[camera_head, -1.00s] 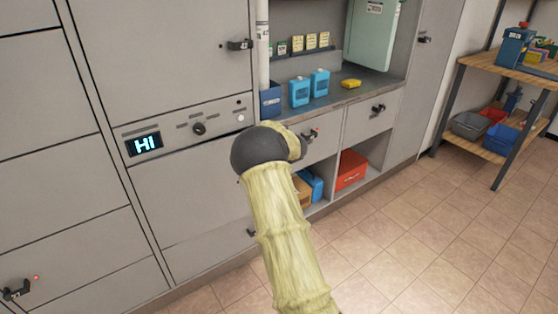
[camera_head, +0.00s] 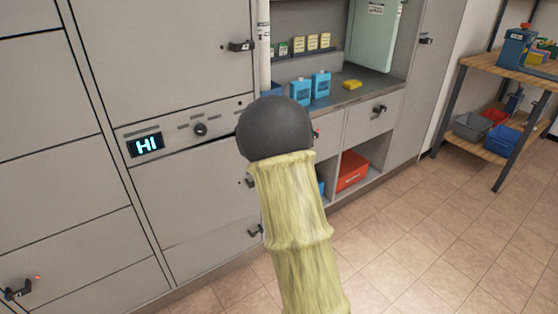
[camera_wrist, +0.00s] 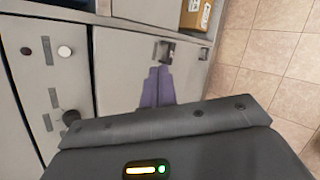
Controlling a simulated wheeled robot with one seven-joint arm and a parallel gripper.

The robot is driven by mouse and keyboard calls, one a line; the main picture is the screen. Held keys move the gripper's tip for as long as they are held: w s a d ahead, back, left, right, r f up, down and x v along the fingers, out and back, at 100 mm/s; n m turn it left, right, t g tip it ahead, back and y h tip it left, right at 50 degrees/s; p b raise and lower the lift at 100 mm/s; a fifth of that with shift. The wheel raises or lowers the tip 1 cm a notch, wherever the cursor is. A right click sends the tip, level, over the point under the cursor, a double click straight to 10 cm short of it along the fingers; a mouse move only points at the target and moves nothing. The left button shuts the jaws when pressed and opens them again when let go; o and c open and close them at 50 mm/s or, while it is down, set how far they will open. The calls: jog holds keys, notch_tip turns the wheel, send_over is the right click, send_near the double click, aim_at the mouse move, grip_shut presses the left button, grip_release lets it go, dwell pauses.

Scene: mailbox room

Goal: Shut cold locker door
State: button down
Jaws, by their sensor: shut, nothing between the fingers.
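A grey locker front has a control panel with a lit display (camera_head: 146,144) and a dark knob (camera_head: 200,130). Above is an upper door (camera_head: 160,60) with a dark latch (camera_head: 240,46); below is a lower door (camera_head: 190,200). Both look flush with the front. No label shows which is the cold locker. In the wrist view, my gripper (camera_wrist: 155,88) is shut and empty. Its purple-grey fingers are in front of the lower door (camera_wrist: 125,65), near its latch (camera_wrist: 165,50). Contact cannot be told. In the head view my arm hides the gripper.
A pale green panel (camera_head: 372,35) stands above a counter with blue containers (camera_head: 320,84). Below are drawers and an open niche with a red box (camera_head: 353,170). A wooden shelf rack (camera_head: 500,75) stands at the right. The tiled floor (camera_head: 430,230) is clear.

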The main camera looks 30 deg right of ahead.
jog(key=s+a+m+g+y, duration=0.1)
jog(key=s+a+m+g, duration=0.1)
jog(key=s+a+m, duration=0.4)
jog(key=s+a+f+m+g, duration=0.1)
jog(key=s+a+m, duration=0.5)
jog(key=s, duration=0.8)
jog(key=s+a+f+m+g+y, duration=0.1)
jog(key=s+a+m+g, duration=0.2)
jog(key=s+a+m, duration=0.4)
jog(key=s+m, duration=0.3)
jog(key=shift+s+f+g+y, duration=0.2)
jog(key=shift+s+g+y, duration=0.1)
jog(key=shift+g, duration=0.1)
